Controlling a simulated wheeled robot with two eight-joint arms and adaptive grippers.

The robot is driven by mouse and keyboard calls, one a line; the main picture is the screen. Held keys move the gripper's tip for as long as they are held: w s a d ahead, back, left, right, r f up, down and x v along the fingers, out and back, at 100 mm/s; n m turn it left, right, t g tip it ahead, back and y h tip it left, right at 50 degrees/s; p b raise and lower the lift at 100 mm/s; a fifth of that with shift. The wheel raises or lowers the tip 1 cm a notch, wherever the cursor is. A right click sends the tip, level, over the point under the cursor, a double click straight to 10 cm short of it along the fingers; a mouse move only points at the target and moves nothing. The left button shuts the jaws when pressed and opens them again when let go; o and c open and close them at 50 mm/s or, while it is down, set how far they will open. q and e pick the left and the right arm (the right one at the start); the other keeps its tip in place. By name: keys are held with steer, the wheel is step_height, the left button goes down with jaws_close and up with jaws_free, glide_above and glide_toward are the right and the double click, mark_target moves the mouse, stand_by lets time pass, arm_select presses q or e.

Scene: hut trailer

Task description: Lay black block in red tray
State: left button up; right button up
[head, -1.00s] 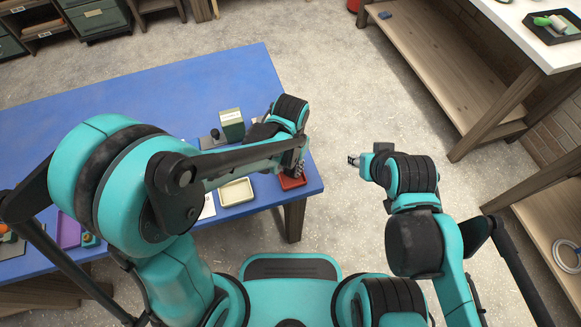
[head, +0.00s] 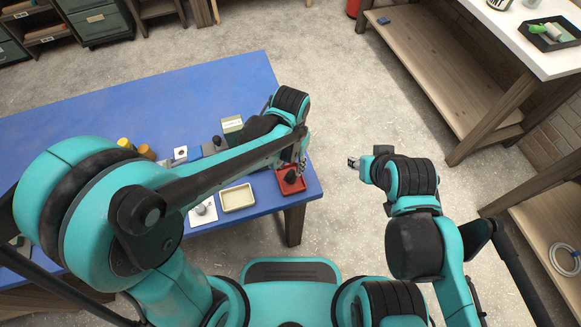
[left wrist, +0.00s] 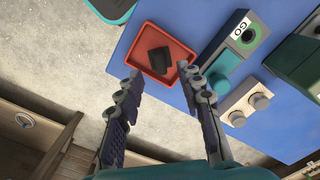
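The red tray (head: 299,187) lies near the right end of the blue table, and it also shows in the left wrist view (left wrist: 178,80). The black block (left wrist: 160,61) lies inside the tray, at an angle to its walls; in the head view it is a dark shape (head: 290,176) in the tray. My left gripper (left wrist: 160,85) is open and empty, its two fingers apart, with the tray and block beyond the fingertips. In the head view the left gripper (head: 301,166) is just above the tray. My right gripper (head: 353,162) is off the table over the floor; its finger state is unclear.
A cream tray (head: 237,197) and a white plate with a knob (head: 203,212) are left of the red tray. A grey box marked GO (left wrist: 240,38) with a green button stands beside the tray. Yellow cylinders (head: 125,143) stand farther left on the blue table (head: 80,115).

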mark_target(290, 173)
arm_select(q)
step_height(290, 173, up, 7)
steer(key=p, duration=0.2)
steer(key=s+a+r+n+t, duration=0.2)
steer(key=a+r+t, duration=0.1)
steer(key=a, duration=0.6)
steer(key=s+a+r+n+t, duration=0.3)
steer(key=a+t, duration=0.1)
steer(key=a, duration=0.4)
steer(key=shift+a, duration=0.4)
arm_select(e)
step_height(290, 173, up, 2)
steer(key=shift+r, duration=0.25)
arm_select(q)
steer(key=shift+s, duration=0.1)
arm_select(e)
steer(key=shift+c, duration=0.5)
arm_select(q)
steer(key=shift+a, duration=0.15)
arm_select(e)
steer(key=shift+a, duration=0.1)
steer(key=shift+c, duration=0.2)
